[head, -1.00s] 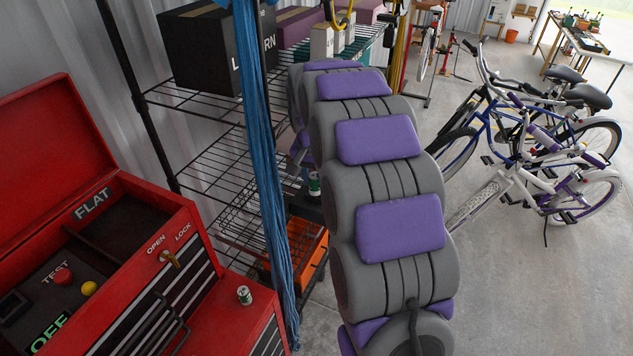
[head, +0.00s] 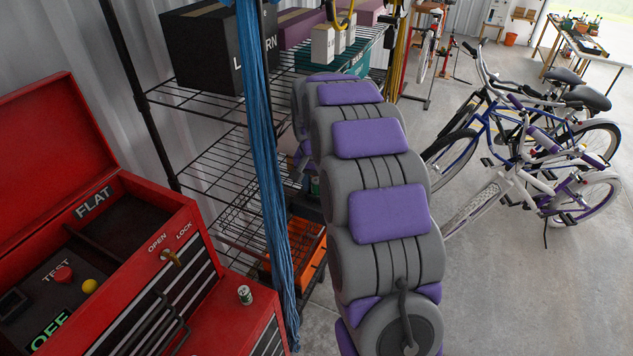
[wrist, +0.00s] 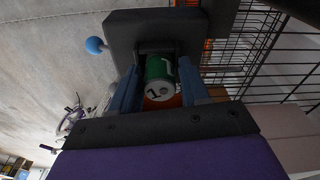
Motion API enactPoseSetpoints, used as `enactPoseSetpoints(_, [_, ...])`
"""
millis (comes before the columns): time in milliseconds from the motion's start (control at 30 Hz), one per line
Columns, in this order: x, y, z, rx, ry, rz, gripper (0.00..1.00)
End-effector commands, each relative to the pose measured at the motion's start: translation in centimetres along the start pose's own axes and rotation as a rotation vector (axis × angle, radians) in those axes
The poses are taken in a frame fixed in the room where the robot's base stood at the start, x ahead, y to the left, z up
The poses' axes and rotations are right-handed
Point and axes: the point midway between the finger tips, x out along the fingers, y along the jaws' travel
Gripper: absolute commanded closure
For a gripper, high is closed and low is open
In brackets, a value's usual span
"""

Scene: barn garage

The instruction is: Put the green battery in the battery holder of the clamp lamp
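In the wrist view, a green battery (wrist: 159,77) with a pale end cap facing me stands between the blue fingers of my gripper (wrist: 159,66). Whether both fingers press on it is too dark to tell. Its far end is at a dark recess in a black block (wrist: 185,22), which looks like the clamp lamp's holder; how far in it sits is unclear.
A black wire shelf (head: 215,165) stands behind my arm, with an orange crate (head: 300,250) low down and boxes (head: 215,50) on top. Blue strands (head: 265,160) hang in front. Bicycles (head: 540,150) stand at the right, with clear floor (head: 520,300) before them.

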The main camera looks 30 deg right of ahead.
Motion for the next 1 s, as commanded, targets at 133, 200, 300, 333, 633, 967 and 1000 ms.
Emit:
enactPoseSetpoints(133, [-0.1, 0.0, -0.1, 0.001, 0.003, -0.003, 0.41])
enactPoseSetpoints(200, [-0.2, 0.1, -0.1, 0.001, 0.005, -0.003, 0.41])
enactPoseSetpoints(300, [-0.3, 0.1, -0.1, 0.001, 0.006, -0.004, 0.41])
enactPoseSetpoints(333, [-0.3, 0.1, -0.1, 0.001, 0.007, -0.004, 0.41])
enactPoseSetpoints(633, [-4.2, 0.0, -0.2, 0.001, 0.016, -0.008, 0.41])
enactPoseSetpoints(967, [-10.4, 0.1, -0.2, 0.001, 0.012, -0.006, 0.41])
enactPoseSetpoints(1000, [-10.8, 0.1, -0.1, 0.001, 0.01, -0.005, 0.41])
